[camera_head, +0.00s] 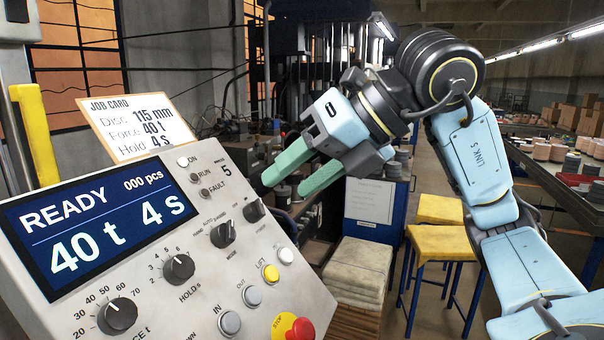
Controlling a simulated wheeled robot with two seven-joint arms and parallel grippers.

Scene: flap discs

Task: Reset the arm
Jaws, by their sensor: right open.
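My right arm comes in from the right, bent upward at the elbow. My right gripper (291,183) is open, with its two green fingers apart and nothing between them. It points down and left, in front of or just beyond the right edge of the control panel (150,262); the exact gap cannot be told. The panel's display (98,226) reads READY, 000 pcs, 40 t and 4 s. My left gripper is not in view.
The panel carries knobs, buttons and a red stop button (300,328). A job card (138,128) stands behind it. Yellow stools (440,242) and a stack of pale sheets (357,270) stand below the arm. A table (556,178) with discs is at the right.

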